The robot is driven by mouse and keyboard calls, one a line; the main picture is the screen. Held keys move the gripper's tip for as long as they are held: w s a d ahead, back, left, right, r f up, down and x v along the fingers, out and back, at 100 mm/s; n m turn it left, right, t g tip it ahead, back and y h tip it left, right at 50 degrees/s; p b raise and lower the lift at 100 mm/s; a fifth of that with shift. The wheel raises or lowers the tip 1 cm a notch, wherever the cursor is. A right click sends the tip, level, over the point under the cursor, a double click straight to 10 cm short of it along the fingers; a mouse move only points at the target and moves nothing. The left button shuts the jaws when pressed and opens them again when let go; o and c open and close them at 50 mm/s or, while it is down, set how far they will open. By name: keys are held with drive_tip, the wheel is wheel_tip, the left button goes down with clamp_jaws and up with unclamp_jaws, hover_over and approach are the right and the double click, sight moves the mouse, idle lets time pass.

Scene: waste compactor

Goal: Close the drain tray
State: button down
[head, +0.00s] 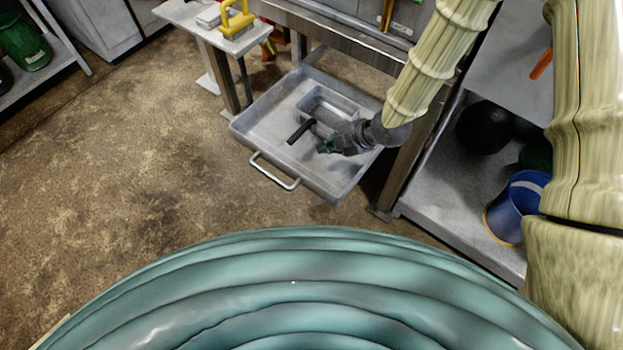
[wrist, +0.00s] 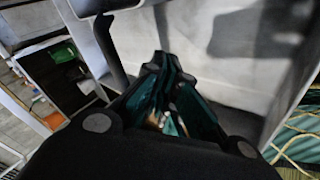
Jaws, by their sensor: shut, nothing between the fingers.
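The drain tray (head: 262,125) is a shallow metal pan pulled out from under the compactor in the head view. A bar handle (head: 274,172) runs along its front. My gripper (head: 327,146) is over the tray's right part, behind the handle and apart from it. It is shut and empty. In the wrist view my gripper (wrist: 160,60) points at a pale metal surface, likely the tray (wrist: 220,75). I cannot tell whether the fingertips touch it.
A small table with a yellow-handled tool (head: 237,20) stands at the back left. A shelf with a blue bucket (head: 515,208) stands at the right. A compactor leg (head: 405,160) is just right of the tray. The floor (head: 130,150) at the left is clear.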

drive_tip(key=s+a+r+n+g+h+p, duration=0.2)
drive_tip(key=s+a+r+g+p, duration=0.1)
drive_tip(key=s, duration=0.2)
wheel_tip(320, 180, up, 5)
drive_tip(key=n+g+h+p, duration=0.3)
drive_tip(key=g, duration=0.1)
hover_over(313, 187)
drive_tip(key=s, duration=0.3)
drive_tip(key=a+x, duration=0.1)
drive_tip(key=x, duration=0.9)
drive_tip(key=shift+w+d+r+p, duration=0.1)
drive_tip(key=shift+w+d+p, duration=0.2)
drive_tip(key=shift+w+d, duration=0.4)
drive_tip(key=shift+w+d+r+p, duration=0.2)
drive_tip(key=shift+w+d, duration=0.3)
drive_tip(key=shift+w, duration=0.4)
drive_tip(key=shift+w+d, duration=0.1)
drive_tip(key=w+d, duration=0.3)
drive_tip(key=w, duration=0.1)
drive_tip(key=w+d, duration=0.4)
drive_tip(key=w, duration=0.1)
drive_tip(key=w+d, duration=0.3)
drive_tip(key=w, duration=0.2)
drive_tip(key=shift+w+d, duration=0.15)
drive_tip(key=shift+d, duration=0.05)
drive_tip(key=shift+a, duration=0.1)
